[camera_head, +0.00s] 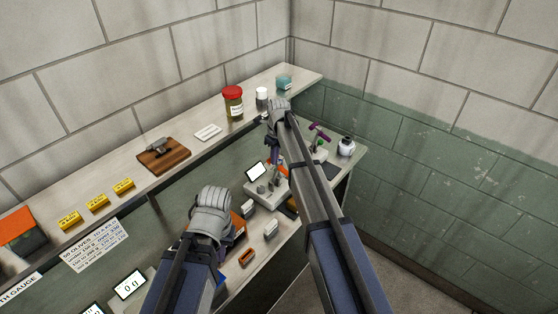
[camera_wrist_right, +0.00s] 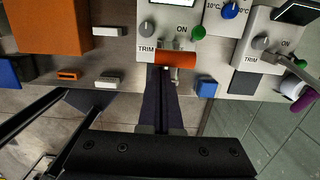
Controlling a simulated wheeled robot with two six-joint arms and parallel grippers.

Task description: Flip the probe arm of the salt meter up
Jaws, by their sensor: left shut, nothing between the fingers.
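Two similar meters stand side by side on the lower bench; I cannot read which is the salt meter. The nearer meter (camera_head: 268,190) has a lit screen; in the right wrist view its panel (camera_wrist_right: 180,30) shows a grey knob, a green ON knob and an orange handle (camera_wrist_right: 176,60) low at its front. The other meter (camera_wrist_right: 262,55) has a purple-tipped arm (camera_wrist_right: 302,103), also in the head view (camera_head: 320,132). My right gripper (camera_wrist_right: 165,70) points at the orange handle, its tips against or just under it; contact is unclear. My left gripper (camera_head: 211,212) is shut and empty, fingers mostly hidden.
The upper shelf holds a red-lidded jar (camera_head: 233,103), a wooden board (camera_head: 163,155) and yellow blocks (camera_head: 97,202). A white bottle (camera_head: 346,146) stands at the bench's right end. An orange box (camera_wrist_right: 50,28) is left of the meters. Small blocks line the front edge.

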